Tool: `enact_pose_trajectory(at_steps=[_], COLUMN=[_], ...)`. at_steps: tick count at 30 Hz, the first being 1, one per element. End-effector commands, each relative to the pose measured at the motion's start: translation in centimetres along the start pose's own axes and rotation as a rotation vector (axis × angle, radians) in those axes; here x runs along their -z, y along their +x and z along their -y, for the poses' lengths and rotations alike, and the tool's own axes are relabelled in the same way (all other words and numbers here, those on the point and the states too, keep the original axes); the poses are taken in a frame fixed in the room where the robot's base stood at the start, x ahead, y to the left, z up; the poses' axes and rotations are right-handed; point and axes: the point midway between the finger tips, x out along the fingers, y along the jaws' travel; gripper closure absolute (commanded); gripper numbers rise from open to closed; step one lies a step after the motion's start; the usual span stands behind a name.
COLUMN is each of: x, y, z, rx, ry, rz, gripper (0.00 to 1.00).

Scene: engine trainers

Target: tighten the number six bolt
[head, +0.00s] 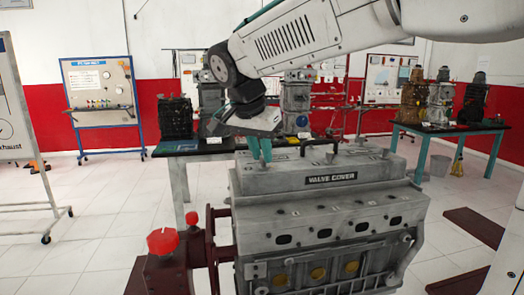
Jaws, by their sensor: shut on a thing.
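The engine block (330,230) stands in front of me with a grey valve cover (300,172) on top, labelled "VALVE COVER". My gripper (260,157) points down at the left end of the cover's top. Its teal fingers are shut on what looks like a bolt there; the fingers hide it, and I cannot read any number. A black handle (320,146) rises from the cover to the right of the fingers. Small bolt-like pieces (386,153) stand further right on the cover. I cannot tell their numbers.
A dark red stand with a red knob (162,242) is at the front left of the engine. Behind are a table with engine parts (190,147), another table (440,127) at the right, and display boards (100,90). The tiled floor at left is mostly clear.

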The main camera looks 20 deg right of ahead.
Motion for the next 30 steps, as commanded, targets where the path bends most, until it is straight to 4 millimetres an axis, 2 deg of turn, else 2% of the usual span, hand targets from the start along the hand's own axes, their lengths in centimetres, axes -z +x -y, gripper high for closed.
enact_pose_trajectory(at_steps=[18, 30], x=[0.14, 0.21], y=[0.1, 0.15], z=[0.67, 0.81], rx=[-0.216, -0.298], ry=[0.521, 0.718], rz=[0.003, 0.004], gripper=[1.0, 1.0])
